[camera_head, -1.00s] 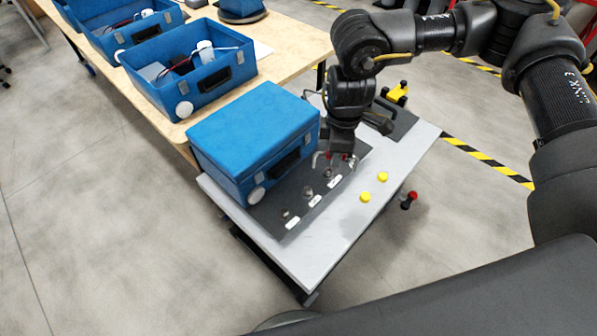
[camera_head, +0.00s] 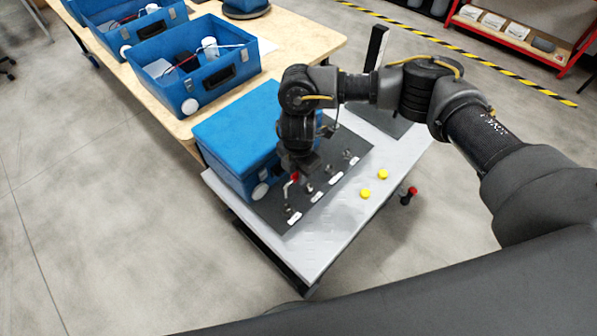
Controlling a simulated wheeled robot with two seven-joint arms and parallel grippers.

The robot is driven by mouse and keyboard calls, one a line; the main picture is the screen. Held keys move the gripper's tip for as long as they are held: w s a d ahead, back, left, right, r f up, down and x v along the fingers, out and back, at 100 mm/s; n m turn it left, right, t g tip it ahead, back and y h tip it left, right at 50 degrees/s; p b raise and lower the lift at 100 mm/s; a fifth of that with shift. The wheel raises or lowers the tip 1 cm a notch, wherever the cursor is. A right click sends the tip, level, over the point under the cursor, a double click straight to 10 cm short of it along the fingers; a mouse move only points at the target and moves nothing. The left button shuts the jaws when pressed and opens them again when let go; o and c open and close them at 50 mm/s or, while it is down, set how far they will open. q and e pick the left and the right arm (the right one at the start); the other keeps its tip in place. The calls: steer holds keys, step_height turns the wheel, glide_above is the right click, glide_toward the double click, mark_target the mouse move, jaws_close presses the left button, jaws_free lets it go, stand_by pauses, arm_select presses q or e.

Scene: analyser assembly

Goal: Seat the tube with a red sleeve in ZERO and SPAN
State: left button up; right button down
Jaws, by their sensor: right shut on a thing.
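The tube with a red sleeve (camera_head: 295,177) is in my right gripper (camera_head: 297,174), which is shut on it. A pale, bent part of the tube runs down towards the nearest fitting (camera_head: 289,209) on the dark panel (camera_head: 268,210). I cannot tell whether the tube end touches this fitting. More metal fittings stand in a row up the panel, each beside a white label (camera_head: 317,197). The label text is too small to read, so I cannot tell which are ZERO and SPAN. My left gripper is not in view.
A closed blue case (camera_head: 235,130) stands close on the left of the fittings. Two yellow caps (camera_head: 366,194) lie on the grey table (camera_head: 345,215) to the right. A red-topped knob (camera_head: 412,191) sticks out past its edge. Open blue cases (camera_head: 190,75) stand on the wooden bench.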

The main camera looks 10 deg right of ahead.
step_height(320, 180, down, 5)
steer(key=b, duration=0.4)
steer(key=shift+f+b, duration=0.2)
steer(key=shift+b, duration=0.2)
steer(key=shift+f, duration=0.15)
stand_by(0.9)
steer(key=shift+f+b, duration=0.45)
steer(key=shift+f, duration=0.65)
steer(key=c, duration=1.3)
jaws_free()
steer(key=shift+r, duration=0.1)
steer(key=shift+r, duration=0.1)
